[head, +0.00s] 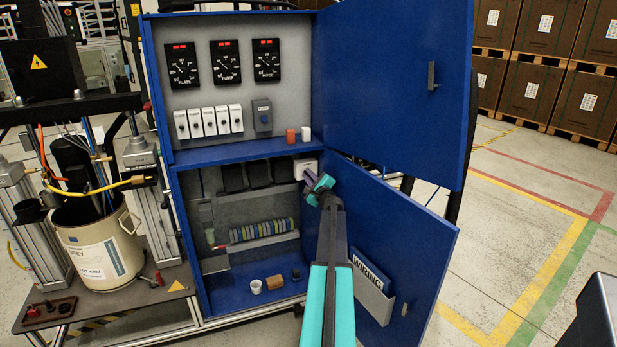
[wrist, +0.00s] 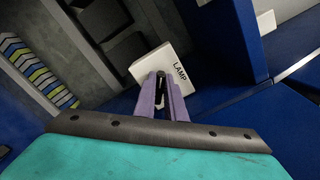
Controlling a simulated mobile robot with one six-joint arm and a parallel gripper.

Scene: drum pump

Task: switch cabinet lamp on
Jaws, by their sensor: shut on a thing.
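The cabinet lamp switch is a white box marked LAMP (wrist: 178,62). In the head view the white box (head: 304,166) sits at the upper right of the blue cabinet's lower compartment. My gripper (wrist: 161,82) has its purple fingers right at the front of this box. They are shut on a small dark knob (wrist: 160,74) of the switch, mostly hidden between the fingertips. In the head view my gripper (head: 311,179) reaches up from below to the box and covers its lower part. Whether the lamp is lit I cannot tell.
The open lower door (head: 400,235) with a WIRING pocket (head: 371,290) stands close right of my arm. The upper door (head: 395,85) is open too. A white cup (head: 255,287) and a brown block (head: 274,283) stand on the cabinet floor. Coloured terminals (head: 262,230) are at the back.

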